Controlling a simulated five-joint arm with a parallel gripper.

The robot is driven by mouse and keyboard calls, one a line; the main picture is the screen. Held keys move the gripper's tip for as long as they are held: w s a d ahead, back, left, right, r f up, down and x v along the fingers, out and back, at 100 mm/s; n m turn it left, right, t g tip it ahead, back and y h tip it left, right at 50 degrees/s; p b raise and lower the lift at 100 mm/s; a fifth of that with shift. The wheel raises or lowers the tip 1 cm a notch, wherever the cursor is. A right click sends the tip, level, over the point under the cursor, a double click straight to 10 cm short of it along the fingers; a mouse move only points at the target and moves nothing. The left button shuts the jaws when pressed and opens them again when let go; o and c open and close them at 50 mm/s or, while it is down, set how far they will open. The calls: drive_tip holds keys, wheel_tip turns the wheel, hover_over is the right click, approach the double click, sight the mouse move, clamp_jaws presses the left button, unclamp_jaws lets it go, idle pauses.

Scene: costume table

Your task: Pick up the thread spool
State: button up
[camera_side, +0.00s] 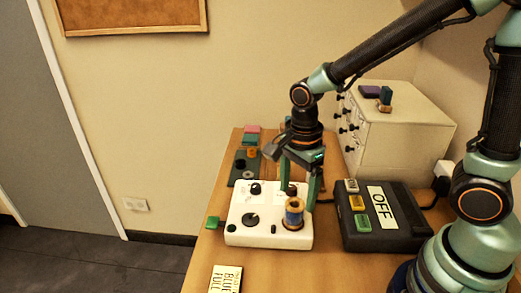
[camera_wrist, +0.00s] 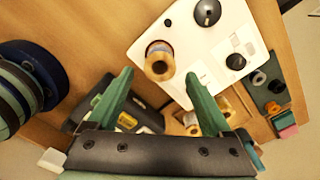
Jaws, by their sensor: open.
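The thread spool (camera_side: 293,213), wound in blue with tan ends, stands upright on the front right of a white panel with black knobs (camera_side: 262,238). In the wrist view the spool (camera_wrist: 160,60) is seen from above, its tan end facing the camera. My gripper (camera_side: 299,187) is open and empty, pointing down over the panel's right side, with its green fingers close to the spool. In the wrist view the spool lies between and just beyond the fingertips (camera_wrist: 160,76). I see no contact.
A black box (camera_side: 385,232) with an OFF label and coloured buttons stands close on the right. A cream drawer cabinet (camera_side: 395,135) is behind it.

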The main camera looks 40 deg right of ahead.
sight(294, 213)
drive_tip(key=shift+a+f, duration=0.15)
drive_tip(key=shift+f, duration=2.45)
clamp_jaws()
drive_tip(key=shift+r, duration=0.1)
